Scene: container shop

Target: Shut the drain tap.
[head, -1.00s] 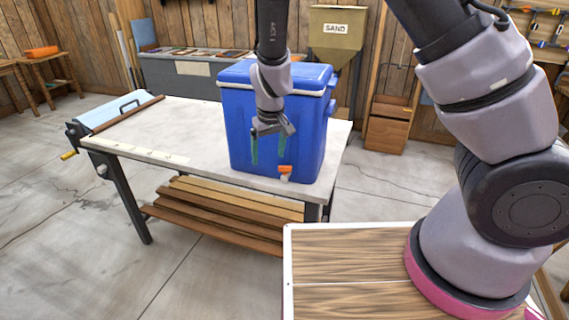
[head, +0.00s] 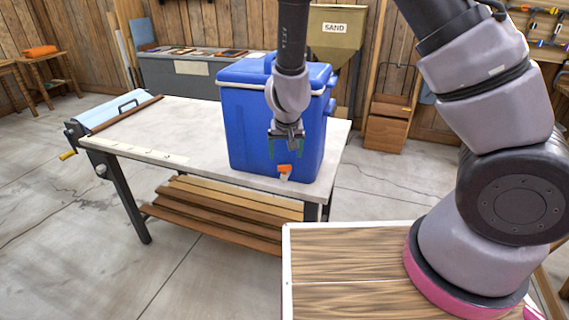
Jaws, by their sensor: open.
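The drain tap is a small fitting with an orange handle (head: 284,168) and a pale spout low on the front of the blue cooler (head: 246,130). The cooler stands on the near right part of the workbench. My gripper (head: 286,153) hangs pointing down in front of the cooler, a little above the tap. Its green fingers are apart with nothing between them. I cannot tell from this view whether the fingers touch the tap. The cooler's white-rimmed lid is shut, and my arm hides part of its front.
The pale workbench top (head: 165,133) is clear left of the cooler. A blue-lidded machine with a crank (head: 110,112) is at its left end. Wooden slats (head: 215,213) form a low shelf. A sand bin (head: 335,40) and wooden drawers (head: 386,130) stand behind.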

